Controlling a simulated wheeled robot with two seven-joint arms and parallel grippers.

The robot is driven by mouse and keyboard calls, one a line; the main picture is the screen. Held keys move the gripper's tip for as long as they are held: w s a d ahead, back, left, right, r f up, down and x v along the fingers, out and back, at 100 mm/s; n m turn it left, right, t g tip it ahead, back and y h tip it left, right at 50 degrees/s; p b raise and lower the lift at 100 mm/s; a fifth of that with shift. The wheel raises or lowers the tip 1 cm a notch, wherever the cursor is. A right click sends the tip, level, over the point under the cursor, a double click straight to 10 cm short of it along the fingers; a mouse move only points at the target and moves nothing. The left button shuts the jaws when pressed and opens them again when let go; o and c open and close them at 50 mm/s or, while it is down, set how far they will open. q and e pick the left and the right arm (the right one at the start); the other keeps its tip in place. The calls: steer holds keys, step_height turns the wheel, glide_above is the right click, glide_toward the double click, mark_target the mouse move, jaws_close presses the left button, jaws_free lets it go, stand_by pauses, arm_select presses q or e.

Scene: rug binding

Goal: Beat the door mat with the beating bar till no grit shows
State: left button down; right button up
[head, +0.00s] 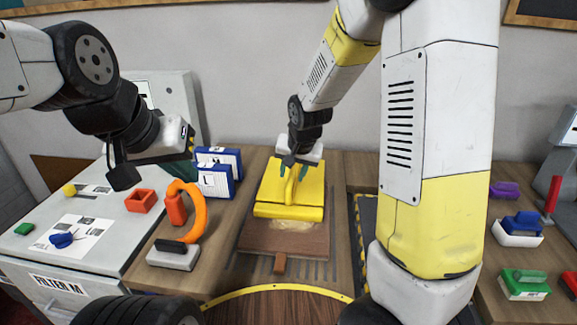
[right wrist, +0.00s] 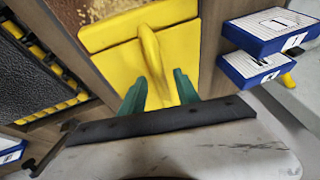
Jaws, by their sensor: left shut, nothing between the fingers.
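The brown door mat (head: 260,240) lies on the wooden bench at the middle, with a pale patch of grit (head: 293,225) showing on its front part. The grit also shows at the top of the right wrist view (right wrist: 105,9). The yellow beating bar (head: 288,211), a broad block with a raised handle, covers the mat's back part; I cannot tell whether it touches. My right gripper (head: 293,171) has its green fingers on both sides of the handle, closed on it, as the right wrist view shows (right wrist: 168,85). My left gripper (head: 188,145) is shut and empty, raised at the left.
Blue-and-white boxes (head: 216,180) stand left of the mat. A black panel with yellow edging (right wrist: 40,65) lies beside the mat. Coloured blocks (head: 517,230) sit at the right.

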steer(key=shift+w+f, duration=0.25)
steer(key=shift+f, duration=0.35)
steer(key=shift+a, duration=0.1)
jaws_close()
stand_by(1.0)
